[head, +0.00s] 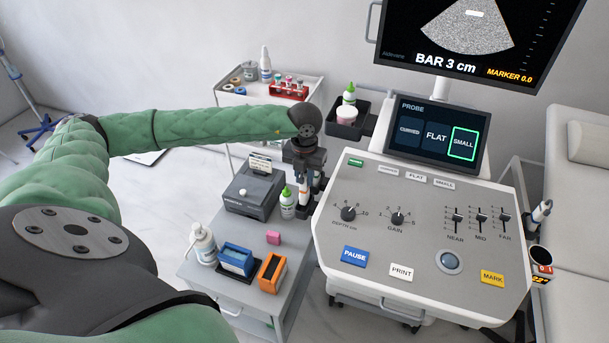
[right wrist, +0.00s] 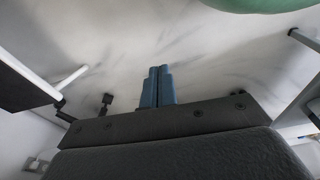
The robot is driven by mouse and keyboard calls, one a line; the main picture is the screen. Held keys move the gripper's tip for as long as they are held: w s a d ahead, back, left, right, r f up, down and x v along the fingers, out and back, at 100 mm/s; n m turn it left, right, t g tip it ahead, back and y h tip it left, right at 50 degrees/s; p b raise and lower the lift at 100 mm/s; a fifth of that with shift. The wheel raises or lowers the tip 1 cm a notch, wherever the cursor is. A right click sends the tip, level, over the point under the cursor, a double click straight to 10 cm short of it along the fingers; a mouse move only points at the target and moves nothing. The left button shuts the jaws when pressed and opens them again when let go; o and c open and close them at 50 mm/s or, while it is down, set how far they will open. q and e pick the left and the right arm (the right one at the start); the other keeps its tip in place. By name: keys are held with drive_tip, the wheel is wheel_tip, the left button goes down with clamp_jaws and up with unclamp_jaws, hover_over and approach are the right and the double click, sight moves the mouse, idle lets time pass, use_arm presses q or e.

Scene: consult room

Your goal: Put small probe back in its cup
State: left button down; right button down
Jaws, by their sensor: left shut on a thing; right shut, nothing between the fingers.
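In the head view my left gripper (head: 303,181) points down between the grey cabinet and the ultrasound console. It is shut on a slim white probe with an orange band (head: 303,197), held roughly upright. The probe's lower end is partly hidden, and I cannot tell whether it touches anything. A dark, empty-looking cup (head: 541,257) with an orange-marked label hangs at the console's right edge. Another probe (head: 541,211) stands in a holder behind it. My right gripper (right wrist: 157,86) shows only in the right wrist view, its blue fingers shut with nothing between them.
The console (head: 430,238) has knobs, sliders and keys; its small screen (head: 437,137) highlights SMALL. A dark tray (head: 345,128) holds a bottle and tub. A bed (head: 578,220) stands right.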

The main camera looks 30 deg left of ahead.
use_arm(q)
drive_tip(key=shift+f, duration=0.35)
drive_tip(key=shift+f+b, duration=0.5)
drive_tip(key=shift+b, duration=0.15)
drive_tip(key=shift+f+b, duration=0.7)
drive_tip(key=shift+f, duration=0.3)
use_arm(e)
wheel_tip(320, 180, up, 8)
drive_tip(key=w+a, duration=0.1)
drive_tip(key=a, duration=0.1)
drive_tip(key=shift+w+a+f+g, duration=0.15)
drive_tip(key=shift+a+g, duration=0.05)
drive_tip(key=shift+g, duration=0.1)
